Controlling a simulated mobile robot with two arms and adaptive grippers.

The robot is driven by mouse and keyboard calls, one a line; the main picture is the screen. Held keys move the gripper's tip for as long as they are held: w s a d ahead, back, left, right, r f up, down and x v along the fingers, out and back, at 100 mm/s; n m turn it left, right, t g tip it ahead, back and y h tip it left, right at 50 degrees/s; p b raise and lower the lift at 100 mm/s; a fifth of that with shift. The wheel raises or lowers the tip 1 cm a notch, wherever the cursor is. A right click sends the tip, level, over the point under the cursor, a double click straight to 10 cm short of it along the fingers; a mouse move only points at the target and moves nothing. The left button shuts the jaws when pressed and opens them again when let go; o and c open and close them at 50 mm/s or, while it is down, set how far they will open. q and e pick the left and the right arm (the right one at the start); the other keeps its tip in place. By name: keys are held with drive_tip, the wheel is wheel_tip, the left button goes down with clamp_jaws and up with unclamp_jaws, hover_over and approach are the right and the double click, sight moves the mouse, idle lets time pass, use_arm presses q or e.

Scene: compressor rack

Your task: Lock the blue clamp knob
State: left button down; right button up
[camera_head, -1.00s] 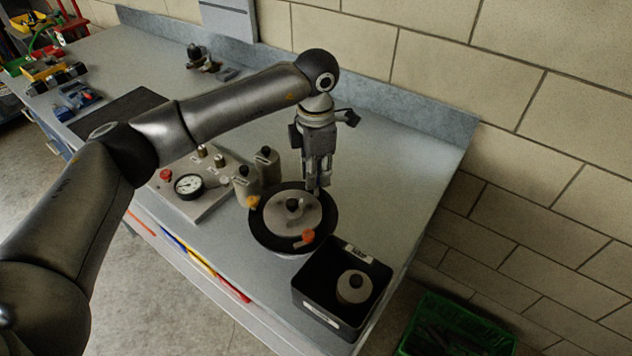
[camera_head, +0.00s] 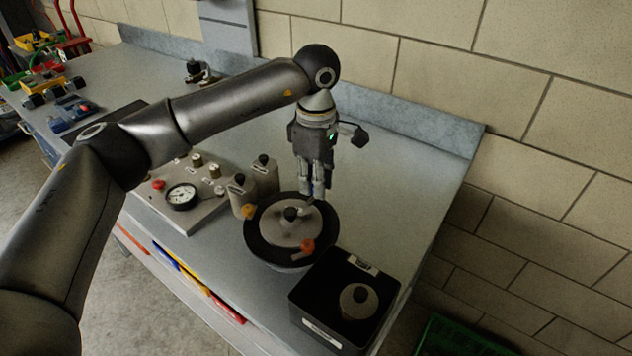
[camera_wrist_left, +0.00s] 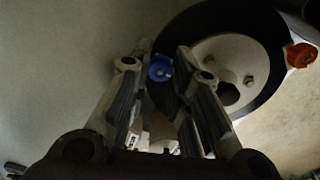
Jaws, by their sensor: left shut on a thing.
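The blue clamp knob (camera_wrist_left: 160,69) shows in the left wrist view between my left gripper's fingertips, at the edge of the round vessel's black rim (camera_wrist_left: 180,33). My left gripper (camera_head: 313,194) points down at the far right side of this vessel (camera_head: 262,248) in the head view, shut on the knob. The fingers hide the knob there. The vessel has a pale lid (camera_head: 275,221) with a dark central knob (camera_head: 291,214). My right gripper is not in view.
A black bin (camera_head: 309,320) holding a pale lidded piece (camera_head: 357,301) stands near the vessel. A gauge panel (camera_head: 199,212) and two grey canisters (camera_head: 264,174) stand to the left. The bench (camera_head: 400,180) is clear right of my gripper, up to the wall.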

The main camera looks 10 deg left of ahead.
use_arm(q)
drive_tip(key=shift+r, duration=0.1)
idle(0.4)
drive_tip(key=c, duration=1.3)
unclamp_jaws()
wheel_tip(320, 180, up, 12)
drive_tip(key=shift+f, duration=0.1)
